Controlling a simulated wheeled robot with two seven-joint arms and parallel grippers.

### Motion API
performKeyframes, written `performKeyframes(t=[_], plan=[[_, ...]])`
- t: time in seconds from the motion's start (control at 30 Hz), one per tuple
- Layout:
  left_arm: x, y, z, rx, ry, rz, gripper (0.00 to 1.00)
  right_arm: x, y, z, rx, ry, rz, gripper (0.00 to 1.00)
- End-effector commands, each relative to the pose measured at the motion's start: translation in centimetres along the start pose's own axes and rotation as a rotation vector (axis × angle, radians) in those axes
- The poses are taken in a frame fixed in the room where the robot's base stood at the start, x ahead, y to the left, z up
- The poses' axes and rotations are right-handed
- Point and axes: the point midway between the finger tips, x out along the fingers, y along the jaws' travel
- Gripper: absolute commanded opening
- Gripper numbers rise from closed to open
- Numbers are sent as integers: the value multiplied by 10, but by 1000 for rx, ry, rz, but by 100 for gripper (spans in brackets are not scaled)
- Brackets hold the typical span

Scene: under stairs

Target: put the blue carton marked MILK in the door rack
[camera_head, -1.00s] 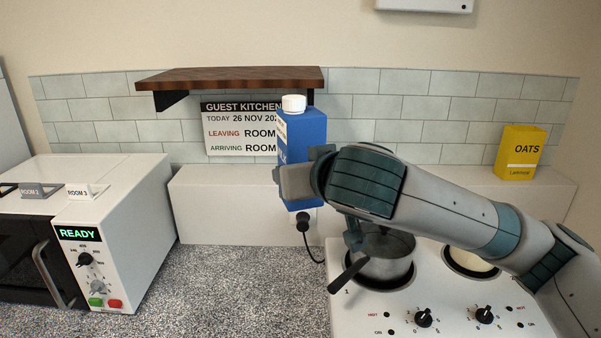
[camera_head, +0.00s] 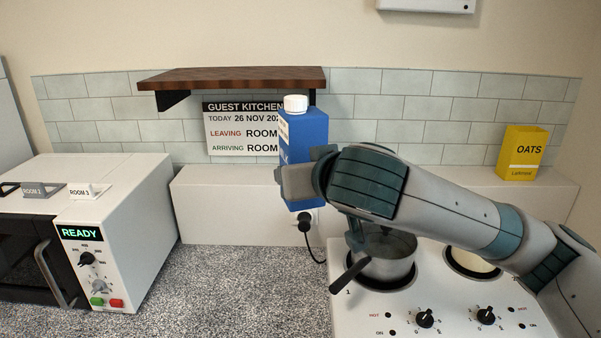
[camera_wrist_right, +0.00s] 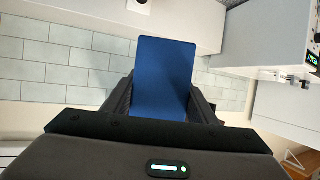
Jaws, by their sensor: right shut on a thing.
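The blue carton (camera_head: 303,137) with a white cap is upright in the head view, held above the counter in front of the ledge. Only part of its lettering shows. My right gripper (camera_head: 300,178) is shut on it, its arm coming in from the right. In the right wrist view the blue carton (camera_wrist_right: 163,80) sits between the two dark fingers (camera_wrist_right: 163,103). My left gripper is in neither view. No door rack can be made out.
A microwave (camera_head: 120,235) stands left, with ROOM 2 and ROOM 3 tags on top. A wooden shelf (camera_head: 235,77) is above the carton. A pot (camera_head: 385,262) sits on the hob (camera_head: 450,312) below my right arm. A yellow OATS box (camera_head: 522,153) stands right. The speckled counter (camera_head: 235,285) is clear.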

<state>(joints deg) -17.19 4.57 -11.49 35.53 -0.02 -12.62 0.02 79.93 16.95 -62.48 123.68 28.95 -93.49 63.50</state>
Motion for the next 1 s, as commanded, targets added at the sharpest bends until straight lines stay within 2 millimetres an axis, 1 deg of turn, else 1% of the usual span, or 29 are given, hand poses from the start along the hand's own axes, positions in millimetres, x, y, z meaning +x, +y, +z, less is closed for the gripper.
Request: performKeyframes(t=[0.03, 0.07, 0.1, 0.17, 0.2, 0.27, 0.3, 0.47, 0.57, 0.8, 1.0], plan=[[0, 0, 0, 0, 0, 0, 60, -1, 0, -2, 1, 4, 0, 8], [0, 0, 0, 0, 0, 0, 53, -1, 0, -2, 1, 4, 0, 8], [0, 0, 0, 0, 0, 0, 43, -1, 1, -1, 1, 4, 0, 8], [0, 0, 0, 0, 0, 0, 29, 0, 2, 0, 2, 4, 1, 8], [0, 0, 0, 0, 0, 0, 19, 0, 3, 1, 2, 3, 1, 8], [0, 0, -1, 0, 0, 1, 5, 0, 5, 4, 3, 2, 3, 8], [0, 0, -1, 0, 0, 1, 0, 1, 8, 6, 4, 1, 4, 8], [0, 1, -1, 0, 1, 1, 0, 3, 22, 21, 11, 0, 16, 8], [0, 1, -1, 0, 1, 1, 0, 4, 35, 33, 18, -1, 31, 8], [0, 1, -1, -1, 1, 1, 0, 3, 77, 71, 42, -2, 89, 8], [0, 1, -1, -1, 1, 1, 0, -3, 114, 104, 67, -1, 152, 8]])
